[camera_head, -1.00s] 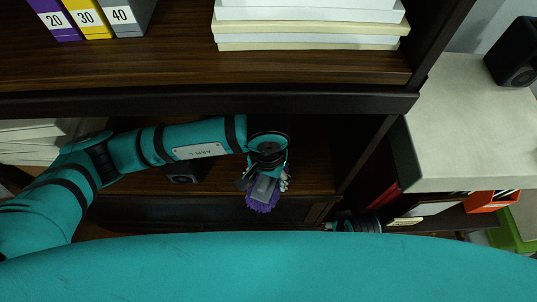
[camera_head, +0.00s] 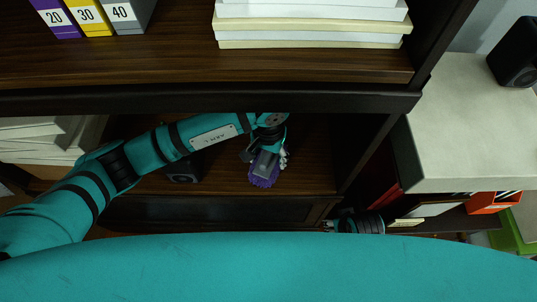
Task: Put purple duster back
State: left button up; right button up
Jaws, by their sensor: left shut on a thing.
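The purple duster (camera_head: 263,178) shows as a fuzzy purple head at the end of my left gripper (camera_head: 264,163). My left gripper is shut on it and reaches into the lower shelf bay, under the middle shelf. The duster's head points toward me, over the lower shelf board (camera_head: 310,175); I cannot tell whether it touches the board. The duster's handle is mostly hidden by the gripper. My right gripper (camera_head: 330,225) shows only in small part, low in the picture behind my own teal body, and its fingers are too hidden to read.
White paper stacks (camera_head: 45,140) lie further left. The shelf edge (camera_head: 210,101) runs above my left arm. A cabinet side bounds the bay on the right. A light-topped cabinet (camera_head: 465,120) stands right.

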aim_at(268, 153)
pick_arm(q)
jog(key=shift+f, duration=0.1)
pick_arm(e)
jog(key=shift+s, duration=0.1)
pick_arm(q)
jog(key=o, duration=1.1)
pick_arm(e)
jog(key=shift+r, duration=0.5)
jog(key=shift+d+f, duration=0.1)
pick_arm(q)
notch_tip(268, 153, up, 8)
jog(key=shift+f+p, duration=0.15)
jog(key=shift+p, duration=0.25)
pick_arm(e)
jog(key=f, duration=0.3)
jog(key=shift+s+f, duration=0.25)
jog(key=shift+s, duration=0.05)
